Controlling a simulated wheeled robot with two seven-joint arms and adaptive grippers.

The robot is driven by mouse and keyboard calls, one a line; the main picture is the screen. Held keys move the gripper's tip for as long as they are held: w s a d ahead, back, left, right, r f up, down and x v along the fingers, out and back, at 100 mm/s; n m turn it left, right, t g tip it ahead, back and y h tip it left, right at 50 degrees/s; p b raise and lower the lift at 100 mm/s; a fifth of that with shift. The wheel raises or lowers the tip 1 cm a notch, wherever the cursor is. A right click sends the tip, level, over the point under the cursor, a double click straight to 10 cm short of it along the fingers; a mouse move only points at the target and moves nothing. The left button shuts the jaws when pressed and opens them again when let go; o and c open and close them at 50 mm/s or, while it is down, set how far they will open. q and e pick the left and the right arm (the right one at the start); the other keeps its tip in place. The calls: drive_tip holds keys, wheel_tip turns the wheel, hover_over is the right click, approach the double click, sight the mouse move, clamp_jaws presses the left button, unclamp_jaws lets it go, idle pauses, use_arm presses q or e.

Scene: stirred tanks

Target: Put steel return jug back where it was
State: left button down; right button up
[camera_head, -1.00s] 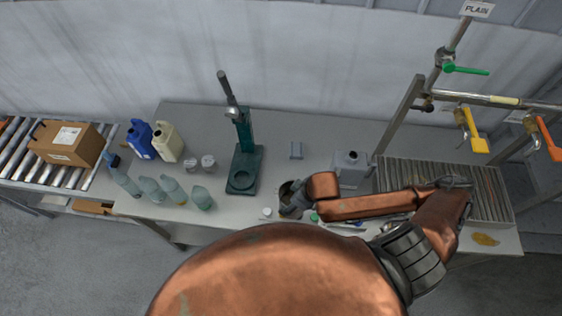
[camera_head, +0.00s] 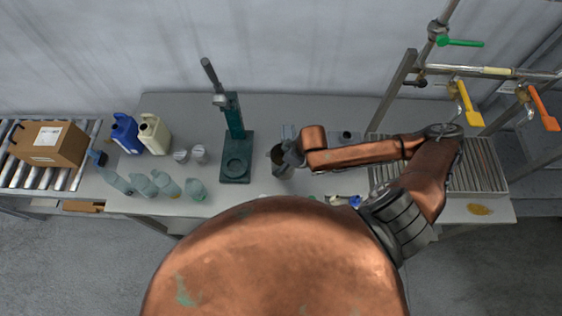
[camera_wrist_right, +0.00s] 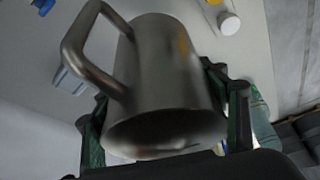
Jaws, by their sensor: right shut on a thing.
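The steel return jug (camera_head: 278,158) is a grey metal vessel with a dark open mouth. In the head view it is over the table, just right of the green press. My right gripper (camera_head: 291,156) is shut on it, and my arm covers part of it. In the right wrist view the jug (camera_wrist_right: 165,75) fills the middle, its handle at upper left and its rim towards the camera. The gripper's fingers (camera_wrist_right: 166,118) are on both sides of its body. I cannot tell whether its base touches the table. My left gripper is not in view.
The green press (camera_head: 236,168) stands close left of the jug. A small grey block (camera_head: 288,131) is just behind it. Bottles (camera_head: 166,187) and canisters (camera_head: 153,135) stand further left. A slatted grate (camera_head: 484,165) and pipes with valves are at right. The table's back strip is mostly clear.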

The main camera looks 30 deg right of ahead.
sight(281, 162)
drive_tip(key=w+f, duration=0.1)
drive_tip(key=f, duration=0.1)
drive_tip(key=w+d+f, duration=0.1)
drive_tip(key=w+f, duration=0.1)
drive_tip(key=shift+d, duration=0.1)
drive_tip(key=shift+w+d+f, duration=0.1)
drive_tip(key=shift+w+f, duration=0.2)
drive_tip(key=shift+f, duration=0.2)
wheel_tip(281, 162, down, 3)
drive_tip(key=shift+w+d+r+p, duration=0.1)
drive_tip(key=shift+w+p, duration=0.05)
drive_tip(key=shift+p, duration=0.6)
drive_tip(key=shift+f, duration=0.35)
drive_tip(key=shift+f, duration=0.1)
drive_tip(key=o, duration=1.8)
drive_tip(key=b+v, duration=0.1)
drive_tip(key=v, duration=1.1)
